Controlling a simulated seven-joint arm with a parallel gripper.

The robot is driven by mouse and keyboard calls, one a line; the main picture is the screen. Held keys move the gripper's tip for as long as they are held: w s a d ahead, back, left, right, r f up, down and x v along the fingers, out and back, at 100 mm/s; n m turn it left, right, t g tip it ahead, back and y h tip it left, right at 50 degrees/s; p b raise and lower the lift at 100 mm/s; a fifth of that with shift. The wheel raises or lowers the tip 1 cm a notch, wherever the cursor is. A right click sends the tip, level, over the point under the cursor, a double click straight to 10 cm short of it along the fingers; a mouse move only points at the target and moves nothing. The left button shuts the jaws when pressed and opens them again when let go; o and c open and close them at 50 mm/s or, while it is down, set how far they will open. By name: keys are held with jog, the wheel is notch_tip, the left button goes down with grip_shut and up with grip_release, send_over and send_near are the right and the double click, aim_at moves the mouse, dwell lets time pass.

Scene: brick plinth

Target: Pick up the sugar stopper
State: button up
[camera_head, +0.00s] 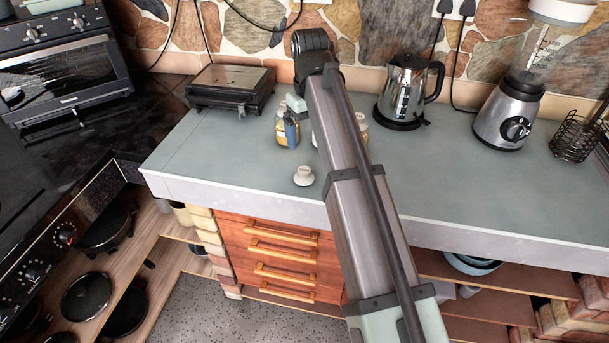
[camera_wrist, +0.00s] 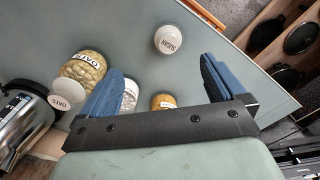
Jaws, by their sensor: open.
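The sugar stopper (camera_head: 303,175) is a small white knob-like lid on the grey counter, near its front edge and apart from the jars. In the wrist view the stopper (camera_wrist: 168,39) shows its round top with the word SUGAR. My gripper (camera_wrist: 162,68) is open and empty, with a blue finger on each side. In this view the stopper lies beyond the fingertips, between their lines and nearer the right finger. In the head view my gripper (camera_head: 292,132) is above the counter behind the stopper, partly hidden by my arm.
An oats jar (camera_wrist: 87,68) with its OATS stopper (camera_wrist: 62,95), a white jar (camera_wrist: 130,95) and a yellow-filled jar (camera_wrist: 163,101) stand close to the fingers. A grill (camera_head: 230,85), kettle (camera_head: 402,90) and blender (camera_head: 508,115) stand further back. The counter's front left is clear.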

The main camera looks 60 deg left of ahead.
aim_at(304, 170)
jog(key=shift+n, duration=0.3)
jog(key=f, duration=0.8)
jog(key=s+a+f, duration=0.1)
jog(key=f, duration=0.4)
jog(key=shift+a, duration=0.1)
jog(key=shift+c, duration=0.3)
jog(key=c, duration=1.1)
